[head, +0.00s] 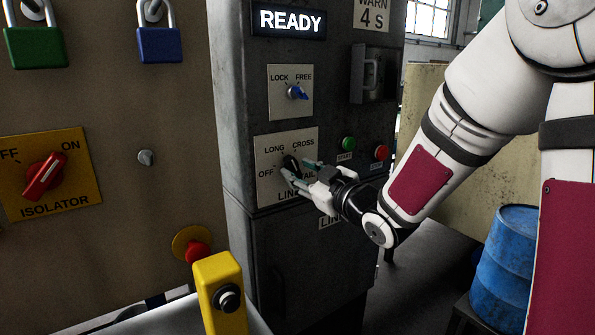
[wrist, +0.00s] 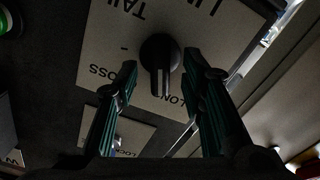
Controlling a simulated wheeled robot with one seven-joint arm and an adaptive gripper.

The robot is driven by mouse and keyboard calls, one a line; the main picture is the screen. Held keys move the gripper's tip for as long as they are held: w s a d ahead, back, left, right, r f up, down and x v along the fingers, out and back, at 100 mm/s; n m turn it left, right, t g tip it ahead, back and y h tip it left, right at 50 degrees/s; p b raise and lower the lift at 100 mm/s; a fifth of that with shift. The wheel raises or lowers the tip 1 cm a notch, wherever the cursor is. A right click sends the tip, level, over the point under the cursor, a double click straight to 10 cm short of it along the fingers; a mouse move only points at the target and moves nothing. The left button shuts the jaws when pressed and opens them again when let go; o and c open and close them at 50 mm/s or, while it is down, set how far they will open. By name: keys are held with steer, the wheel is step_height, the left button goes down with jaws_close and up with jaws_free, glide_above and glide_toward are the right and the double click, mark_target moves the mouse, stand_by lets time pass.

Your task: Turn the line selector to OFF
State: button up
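The line selector is a black knob (head: 290,162) on a pale plate (head: 264,150) marked OFF, LONG, CROSS and TAIL. In the wrist view the plate is upside down, and the knob (wrist: 160,52) has its handle pointing down, close to the LONG label. My gripper (head: 297,168) is at the plate, its fingers partly covering the knob and the TAIL lettering. In the wrist view my gripper (wrist: 160,72) is open, one green-grey finger on each side of the knob, with a visible gap on both sides. The OFF label is hidden there.
Above is a LOCK/FREE switch (head: 297,92) with a blue handle. A green START button (head: 348,143) and a red button (head: 381,152) sit just right. A yellow ISOLATOR panel (head: 80,145) is left; a yellow pendant (head: 221,285) stands low in front. The display (head: 290,21) reads READY.

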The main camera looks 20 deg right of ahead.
steer(key=v, duration=0.5)
steer(key=shift+s+d, duration=0.1)
steer(key=shift+s, duration=0.25)
